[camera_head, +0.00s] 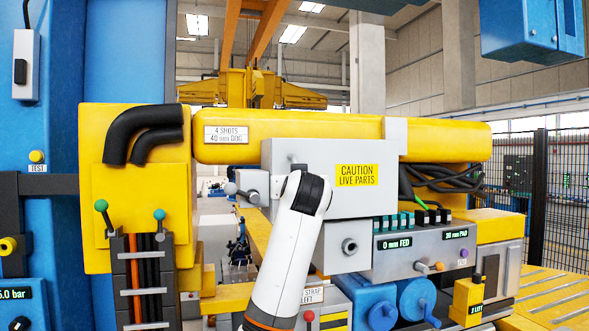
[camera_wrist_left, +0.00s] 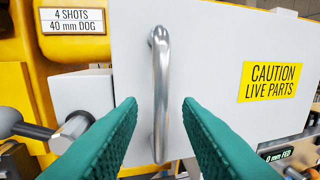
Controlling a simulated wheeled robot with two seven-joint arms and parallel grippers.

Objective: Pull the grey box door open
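The grey box door (camera_head: 350,200) with a yellow "CAUTION LIVE PARTS" label is a flat panel and looks closed in the head view. In the left wrist view the door (camera_wrist_left: 215,60) fills much of the picture, with a vertical silver bar handle (camera_wrist_left: 160,75) near its left side. My left gripper (camera_wrist_left: 159,104) is open, its two green fingers apart. The handle appears in the gap between them, with clear space on both sides; I cannot tell how far it lies between the fingertips. My right gripper is not in view.
A grey block with a ball-ended lever (camera_head: 240,190) sits just left of the door. A control panel (camera_head: 420,250) with small displays and knobs is below right. A yellow beam (camera_head: 300,128) runs above.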

